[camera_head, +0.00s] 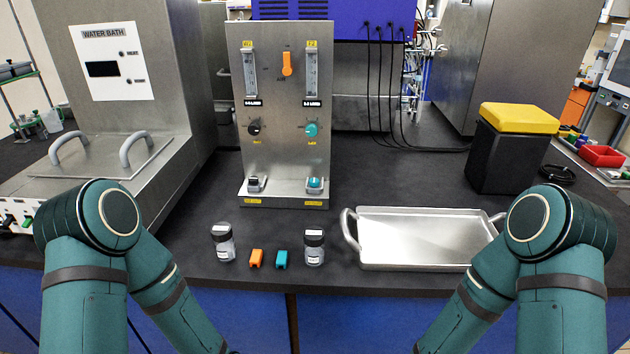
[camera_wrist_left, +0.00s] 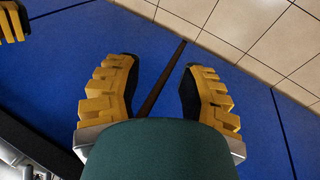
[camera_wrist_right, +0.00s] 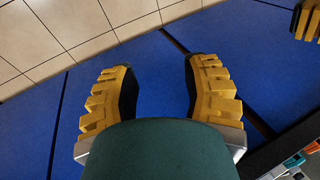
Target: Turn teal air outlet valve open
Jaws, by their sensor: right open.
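An upright metal panel (camera_head: 283,168) stands on the dark bench. On its right side are a teal round knob (camera_head: 311,129) at mid height and a teal valve (camera_head: 315,183) low on a small ledge, above a yellow label too small to read. A black knob (camera_head: 254,127) and a black valve (camera_head: 254,183) are their counterparts on the left. My left gripper (camera_wrist_left: 160,78) is open and empty in the left wrist view, before the blue cabinet front. My right gripper (camera_wrist_right: 160,78) is open and empty there too, in the right wrist view. Both are well away from the panel.
In front of the panel stand two jars (camera_head: 223,242) (camera_head: 314,246), with an orange block (camera_head: 256,258) and a teal block (camera_head: 282,259) between them. A metal tray (camera_head: 425,264) lies to the right. A water bath (camera_head: 135,120) stands left, a yellow-lidded black box (camera_head: 508,150) right.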

